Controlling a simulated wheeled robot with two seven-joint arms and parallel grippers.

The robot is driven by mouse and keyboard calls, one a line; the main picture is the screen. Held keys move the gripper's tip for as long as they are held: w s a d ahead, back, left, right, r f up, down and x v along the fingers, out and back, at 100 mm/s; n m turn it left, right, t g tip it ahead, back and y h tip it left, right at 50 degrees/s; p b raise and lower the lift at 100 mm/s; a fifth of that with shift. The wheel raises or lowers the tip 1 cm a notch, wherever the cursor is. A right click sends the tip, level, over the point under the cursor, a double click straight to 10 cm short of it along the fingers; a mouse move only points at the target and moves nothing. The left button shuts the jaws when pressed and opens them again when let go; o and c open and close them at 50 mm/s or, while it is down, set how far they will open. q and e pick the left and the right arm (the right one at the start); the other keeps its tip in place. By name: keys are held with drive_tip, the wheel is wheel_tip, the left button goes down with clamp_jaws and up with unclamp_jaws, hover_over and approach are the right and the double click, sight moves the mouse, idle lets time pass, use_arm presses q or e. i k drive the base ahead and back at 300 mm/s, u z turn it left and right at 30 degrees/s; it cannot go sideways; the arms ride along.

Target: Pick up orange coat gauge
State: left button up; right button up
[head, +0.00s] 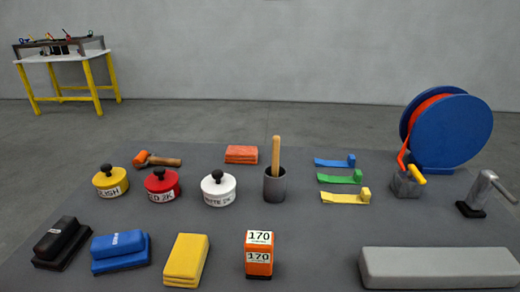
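An orange box-shaped gauge (259,256) stands upright near the front middle of the grey table in the head view. It has white labels reading 170 on its top and front, and a dark band at its base. Nothing touches it. Neither of my grippers shows in this view.
A yellow block (186,260) lies left of the gauge, and a long grey block (438,268) lies to its right. A grey cup (275,187) with a wooden stick stands behind it. Lidded pots (219,191), coloured strips (343,197) and a blue reel (450,130) stand farther back.

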sight(258, 245)
drive_tip(key=u, duration=0.25)
drive_tip(key=k, duration=1.45)
drive_tip(key=u, duration=0.2)
drive_tip(key=i, duration=0.85)
drive_tip(key=z, duration=0.05)
